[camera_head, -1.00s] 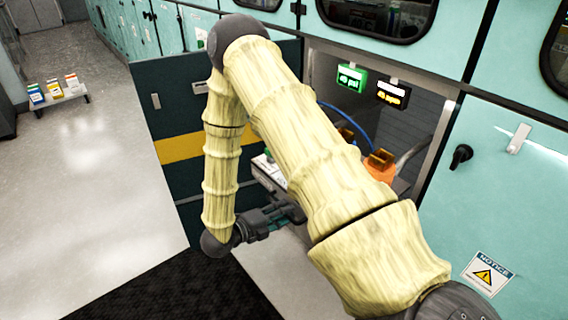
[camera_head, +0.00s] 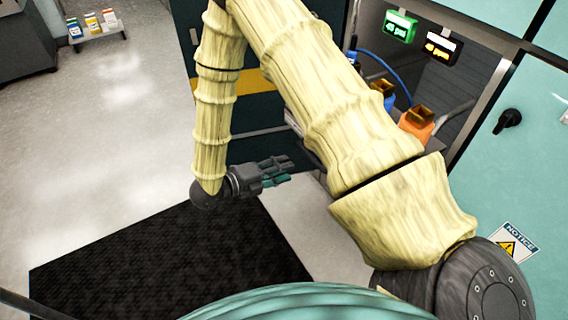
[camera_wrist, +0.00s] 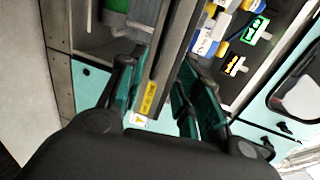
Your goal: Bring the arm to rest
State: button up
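My arm in its cream sleeve reaches across the head view and folds down at the elbow. My gripper (camera_head: 284,171) points right in the head view, in front of the dark cabinet front and above the floor. In the wrist view my gripper (camera_wrist: 160,78) has its two teal-padded fingers spread, with nothing held between them. An orange module (camera_head: 417,123) and a blue module (camera_head: 385,95) stand in the open bay, partly hidden by my arm in the head view.
A green display (camera_head: 400,26) and a yellow-lit display (camera_head: 441,46) hang in the bay. A teal door with a black knob (camera_head: 508,120) is at right. A black mat (camera_head: 160,260) lies on the floor. A small rack (camera_head: 97,32) stands far left, with open floor before it.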

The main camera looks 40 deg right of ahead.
jog(key=shift+f, duration=0.1)
dwell(0.3)
jog(key=s+a+f+n+t+y, duration=0.25)
jog(key=f+n+y, duration=0.25)
jog(key=f+n, duration=0.5)
jog(key=s+a+f+n+t+y, duration=0.15)
jog(key=f+n+t+y, duration=0.25)
jog(key=f+n, duration=0.55)
jog(key=s+a+f+n+g+y, duration=0.25)
jog(key=s+a+n+y, duration=0.2)
jog(key=s+n, duration=0.6)
jog(key=s+a+f+n+g+y, duration=0.1)
jog(key=s+a+n+g+y, duration=0.15)
jog(key=s+n, duration=0.45)
notch_tip(320, 180, up, 12)
jog(key=s+p, duration=0.1)
jog(key=p, duration=1.1)
jog(key=shift+s+a, duration=0.25)
jog(key=shift+a, duration=0.2)
